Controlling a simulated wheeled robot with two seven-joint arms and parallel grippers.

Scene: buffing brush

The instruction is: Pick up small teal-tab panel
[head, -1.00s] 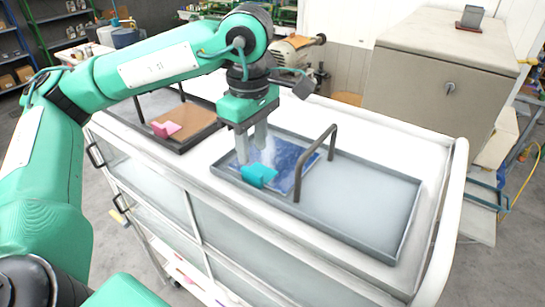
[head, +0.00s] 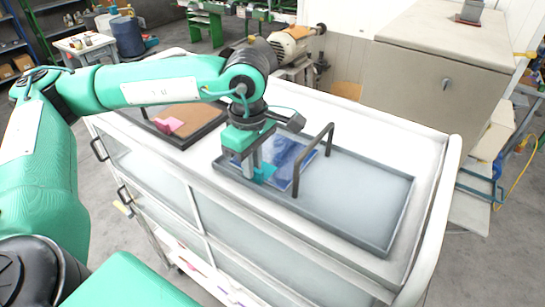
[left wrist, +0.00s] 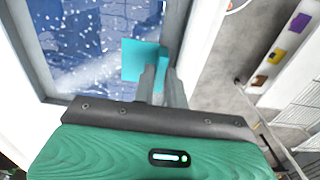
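The small teal-tab panel is a glossy blue, white-speckled sheet (head: 284,158) with a teal tab (head: 265,173) at its near edge. It lies at the left end of a grey tray (head: 345,200) on the white cart. My left gripper (head: 260,172) points down at the tab, partly covering it. In the left wrist view, the fingers (left wrist: 163,85) stand close together with the upright part of the teal tab (left wrist: 140,60) between them. Whether they press on it I cannot tell. The blue panel (left wrist: 95,45) also fills the upper left there. My right gripper is not in view.
A dark arched handle (head: 315,158) rises just right of the panel. A second tray at the back left holds a brown panel (head: 190,116) with a pink tab (head: 170,126). The tray's right half is bare. A beige cabinet (head: 440,80) stands behind the cart.

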